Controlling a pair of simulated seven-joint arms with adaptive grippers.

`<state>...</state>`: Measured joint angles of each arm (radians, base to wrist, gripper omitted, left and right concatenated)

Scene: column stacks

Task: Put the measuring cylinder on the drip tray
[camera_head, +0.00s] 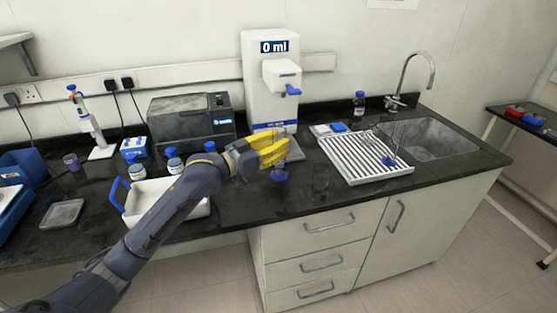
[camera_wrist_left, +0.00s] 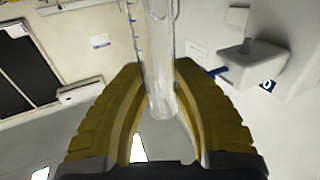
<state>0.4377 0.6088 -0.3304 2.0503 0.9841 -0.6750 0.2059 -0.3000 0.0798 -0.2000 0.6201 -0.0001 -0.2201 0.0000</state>
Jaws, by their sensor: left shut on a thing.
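My left gripper (camera_head: 280,148), with yellow fingers, is shut on the measuring cylinder. The clear cylinder (camera_wrist_left: 157,45) stands between the two fingers in the left wrist view. Its blue foot (camera_head: 279,176) shows below the fingers in the head view, over the dark counter in front of the dispenser; I cannot tell its exact height. The white dispenser (camera_head: 258,95) reads 0 ml and has a blue lever under its spout. The drip tray (camera_head: 291,129) at the dispenser's foot is partly hidden behind my gripper. My right gripper is not in view.
A white ribbed draining rack (camera_head: 365,158) lies to the right, before the sink (camera_head: 430,139). An empty-looking glass beaker (camera_head: 321,178) stands near the front edge. A white tray with a blue handle (camera_head: 148,193) and several blue-capped bottles are to the left.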

